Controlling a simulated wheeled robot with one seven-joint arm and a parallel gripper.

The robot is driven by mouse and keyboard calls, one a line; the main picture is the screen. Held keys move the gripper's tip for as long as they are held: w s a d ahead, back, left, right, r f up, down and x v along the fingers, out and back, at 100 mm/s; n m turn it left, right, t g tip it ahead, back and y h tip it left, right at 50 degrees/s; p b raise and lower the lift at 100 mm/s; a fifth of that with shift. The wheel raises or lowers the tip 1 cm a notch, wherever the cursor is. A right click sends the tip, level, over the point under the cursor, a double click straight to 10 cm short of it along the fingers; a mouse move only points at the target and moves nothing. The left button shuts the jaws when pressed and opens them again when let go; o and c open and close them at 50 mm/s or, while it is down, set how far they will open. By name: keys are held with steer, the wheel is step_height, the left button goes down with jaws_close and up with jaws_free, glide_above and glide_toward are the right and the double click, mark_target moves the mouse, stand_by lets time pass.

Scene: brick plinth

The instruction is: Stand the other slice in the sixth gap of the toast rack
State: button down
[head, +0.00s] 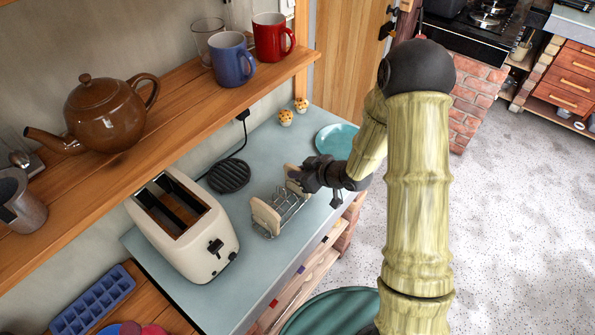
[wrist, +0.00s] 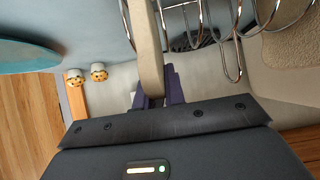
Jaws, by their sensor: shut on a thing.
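The wire toast rack (head: 287,212) stands on the blue-grey counter. One pale slice (head: 264,217) stands at its near left end; it also shows at the right of the wrist view (wrist: 288,48). My gripper (head: 302,180) is over the rack's far right end, shut on the other slice (head: 291,171). In the wrist view this slice (wrist: 149,45) is edge-on between the fingers (wrist: 156,96), with rack wires (wrist: 186,22) to both sides of it. I cannot tell how deep it sits in the gap. The gripper hides part of the rack's far end.
A cream toaster (head: 187,228) stands left of the rack, a black round ribbed thing (head: 229,176) behind it. A teal plate (head: 336,139) and two muffins (head: 286,117) lie beyond. A shelf (head: 165,112) with a teapot (head: 104,115) and mugs (head: 232,60) overhangs the counter.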

steer(key=shift+f, duration=0.15)
steer(key=c, duration=1.5)
jaws_free()
steer(key=shift+r, duration=0.25)
steer(key=v, duration=1.2)
steer(key=shift+f+b, duration=0.1)
steer(key=shift+b, duration=0.25)
steer(key=shift+d, duration=0.1)
